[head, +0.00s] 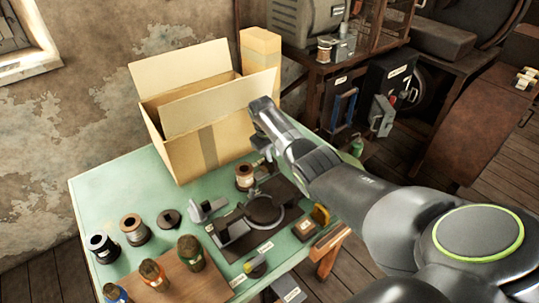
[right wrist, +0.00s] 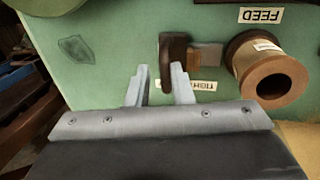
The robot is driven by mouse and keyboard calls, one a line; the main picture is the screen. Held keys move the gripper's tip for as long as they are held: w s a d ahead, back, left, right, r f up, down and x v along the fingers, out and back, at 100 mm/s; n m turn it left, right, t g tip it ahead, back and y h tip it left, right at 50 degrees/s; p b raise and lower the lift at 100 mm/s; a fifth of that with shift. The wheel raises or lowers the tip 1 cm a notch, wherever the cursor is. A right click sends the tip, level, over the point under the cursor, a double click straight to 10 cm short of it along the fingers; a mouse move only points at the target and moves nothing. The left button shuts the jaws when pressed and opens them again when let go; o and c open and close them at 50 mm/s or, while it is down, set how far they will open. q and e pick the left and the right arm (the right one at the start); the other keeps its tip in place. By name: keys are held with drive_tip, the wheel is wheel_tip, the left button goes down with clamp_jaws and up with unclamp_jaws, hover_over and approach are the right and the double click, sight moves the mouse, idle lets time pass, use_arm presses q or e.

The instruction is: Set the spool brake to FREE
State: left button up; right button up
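The spool brake shows in the right wrist view as a dark brown upright lever (right wrist: 174,62) with a small brown block beside it. A label (right wrist: 186,86), upside down and partly hidden by a finger, seems to read TIGHT; no FREE label is legible. A copper-brown spool (right wrist: 270,66) stands right of the brake; it also shows in the head view (head: 244,177). My right gripper (right wrist: 160,84) is open and empty. In the head view my right gripper (head: 266,150) hangs over the bench's back, hiding the brake.
An open cardboard box (head: 180,140) stands on the green bench (head: 90,190) left of my right gripper. Spools (head: 133,228), a dark round fixture (head: 264,209) and several capped jars (head: 190,252) occupy the front. A FEED label (right wrist: 261,15) lies behind the spool.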

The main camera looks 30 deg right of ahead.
sight(265, 169)
drive_tip(key=shift+a+r, duration=0.1)
drive_tip(key=shift+r, duration=0.4)
drive_tip(key=v, duration=1.6)
drive_tip(key=shift+r, duration=0.25)
drive_tip(key=shift+f, duration=0.1)
